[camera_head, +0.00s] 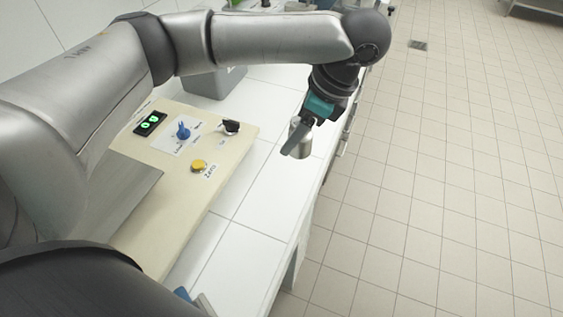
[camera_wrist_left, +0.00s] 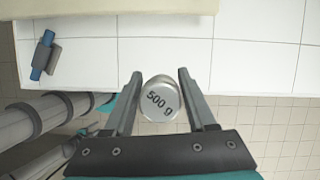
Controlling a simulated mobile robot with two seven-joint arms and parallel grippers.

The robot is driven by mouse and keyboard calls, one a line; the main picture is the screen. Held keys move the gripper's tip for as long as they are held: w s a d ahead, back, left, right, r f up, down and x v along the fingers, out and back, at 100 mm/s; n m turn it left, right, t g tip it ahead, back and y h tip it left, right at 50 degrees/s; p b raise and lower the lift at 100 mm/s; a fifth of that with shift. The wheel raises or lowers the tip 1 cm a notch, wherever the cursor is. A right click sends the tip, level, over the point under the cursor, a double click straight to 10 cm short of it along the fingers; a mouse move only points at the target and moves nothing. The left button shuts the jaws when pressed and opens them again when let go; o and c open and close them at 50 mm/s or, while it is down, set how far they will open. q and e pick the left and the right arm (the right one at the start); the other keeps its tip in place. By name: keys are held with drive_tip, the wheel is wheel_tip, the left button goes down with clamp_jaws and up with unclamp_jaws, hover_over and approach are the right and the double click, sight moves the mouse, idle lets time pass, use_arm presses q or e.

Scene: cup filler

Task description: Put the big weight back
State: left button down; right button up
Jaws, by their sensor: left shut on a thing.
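The big weight is a silver metal cylinder (camera_head: 301,138) held at my left gripper (camera_head: 293,143), near the front edge of the white tiled counter in the head view. In the left wrist view the weight (camera_wrist_left: 160,99) shows its top face marked "500 g" between the two fingers of the left gripper (camera_wrist_left: 159,88). The gripper is shut on it. In the head view a finger covers part of the weight. I cannot tell whether its underside touches the counter. My right gripper is in neither view.
A beige panel (camera_head: 225,165) on the counter carries a blue knob (camera_head: 183,131), a black knob (camera_head: 231,126), a yellow button (camera_head: 198,166) and green-lit switches (camera_head: 150,123). A grey bin (camera_head: 215,84) stands behind it. The tiled floor right of the counter is clear.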

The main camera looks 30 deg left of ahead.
use_arm(q)
drive_tip(key=w+a+r+m+t+h+p, duration=0.2)
drive_tip(key=w+a+m+t, duration=0.15)
drive_tip(key=m, duration=0.65)
drive_tip(key=w+a+r+m+t+h+p, duration=0.2)
drive_tip(key=w+m, duration=0.2)
drive_tip(key=m, duration=0.5)
wheel_tip(320, 180, down, 20)
drive_tip(key=b, duration=0.3)
drive_tip(key=shift+s+b, duration=0.15)
drive_tip(key=shift+b, duration=0.2)
drive_tip(key=shift+r, duration=0.1)
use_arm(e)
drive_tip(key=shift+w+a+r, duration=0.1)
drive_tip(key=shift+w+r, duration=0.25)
use_arm(q)
drive_tip(key=shift+c, duration=1.1)
unclamp_jaws()
drive_tip(key=shift+s, duration=0.1)
drive_tip(key=p+v, duration=0.2)
drive_tip(key=v, duration=1)
drive_tip(key=shift+a+p, duration=0.2)
drive_tip(key=shift+p, duration=0.2)
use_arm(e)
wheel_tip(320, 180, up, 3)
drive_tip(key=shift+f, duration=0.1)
